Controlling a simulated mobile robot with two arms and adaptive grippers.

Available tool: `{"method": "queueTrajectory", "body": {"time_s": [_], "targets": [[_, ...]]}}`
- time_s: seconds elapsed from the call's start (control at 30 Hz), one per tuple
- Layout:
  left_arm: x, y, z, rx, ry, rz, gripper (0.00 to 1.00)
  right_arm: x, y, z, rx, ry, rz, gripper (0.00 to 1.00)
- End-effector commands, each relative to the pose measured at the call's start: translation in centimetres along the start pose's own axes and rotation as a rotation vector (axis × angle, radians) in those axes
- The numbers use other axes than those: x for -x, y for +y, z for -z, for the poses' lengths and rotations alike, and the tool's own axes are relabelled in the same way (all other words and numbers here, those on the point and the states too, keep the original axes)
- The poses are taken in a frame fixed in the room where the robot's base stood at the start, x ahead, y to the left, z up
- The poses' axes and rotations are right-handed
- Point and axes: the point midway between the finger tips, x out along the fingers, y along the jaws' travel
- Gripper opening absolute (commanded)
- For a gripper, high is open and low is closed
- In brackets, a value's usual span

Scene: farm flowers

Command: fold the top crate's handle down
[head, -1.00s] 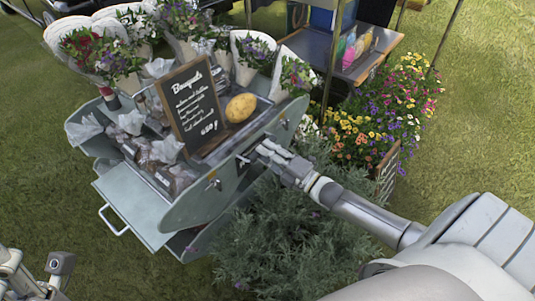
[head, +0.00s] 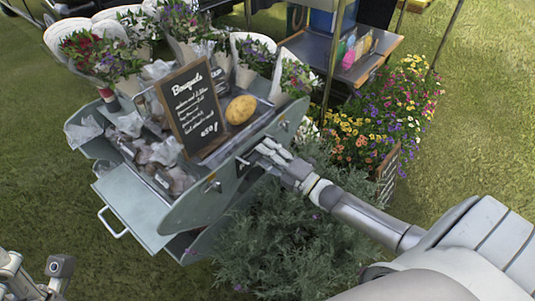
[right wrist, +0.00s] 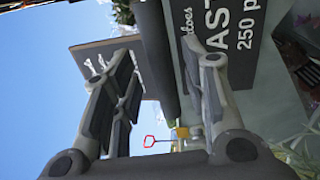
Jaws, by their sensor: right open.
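The top crate (head: 200,202) is a grey-green stepped box holding wrapped bouquets and bags. Its right end faces my right gripper (head: 264,153), whose fingers point left at that end. In the right wrist view the gripper (right wrist: 165,75) has its two fingers wide apart, with a dark rounded bar and a sign behind the gap. I cannot tell whether the fingers touch the crate. A small metal fitting (head: 213,185) sits on the crate's end; I cannot make out the handle's position for sure. Part of my left gripper (head: 45,275) shows at the lower left, its jaws unclear.
A pale lower drawer (head: 130,205) with a loop handle (head: 110,222) sticks out at the front left. A black chalkboard (head: 192,107) and a yellow potato-like item (head: 241,110) stand on top. A grey-green bush (head: 290,235) lies below my right arm. Flowers (head: 375,125) fill the right.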

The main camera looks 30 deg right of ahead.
Motion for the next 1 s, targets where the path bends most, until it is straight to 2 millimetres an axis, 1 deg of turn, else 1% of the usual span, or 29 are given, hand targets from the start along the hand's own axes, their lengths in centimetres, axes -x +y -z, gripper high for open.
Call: {"method": "queueTrajectory", "body": {"time_s": [0.17, 0.27, 0.37, 0.7, 0.83, 1.0], "targets": [[-0.1, -0.1, 0.1, -0.002, 0.001, 0.001, 0.40, 0.2, -0.1, 0.0, 0.000, 0.001, 0.002, 0.41], [-0.1, -0.1, 0.1, -0.002, 0.001, 0.001, 0.40, 0.9, -0.1, 0.0, 0.000, 0.000, 0.003, 0.41], [0.0, 0.0, 0.0, -0.001, 0.001, 0.001, 0.40, 2.3, -0.2, 0.1, -0.001, 0.000, 0.004, 0.41], [0.0, 0.0, 0.0, -0.001, 0.001, 0.000, 0.40, 8.6, -0.2, 0.1, -0.002, 0.000, 0.005, 0.41], [0.0, 0.0, 0.0, -0.001, 0.001, 0.000, 0.40, 10.5, -0.2, 0.0, -0.001, 0.000, 0.004, 0.41], [0.0, 0.0, 0.0, -0.001, 0.000, 0.000, 0.40, 11.7, -0.1, 0.0, 0.000, 0.000, 0.001, 0.41]]}}
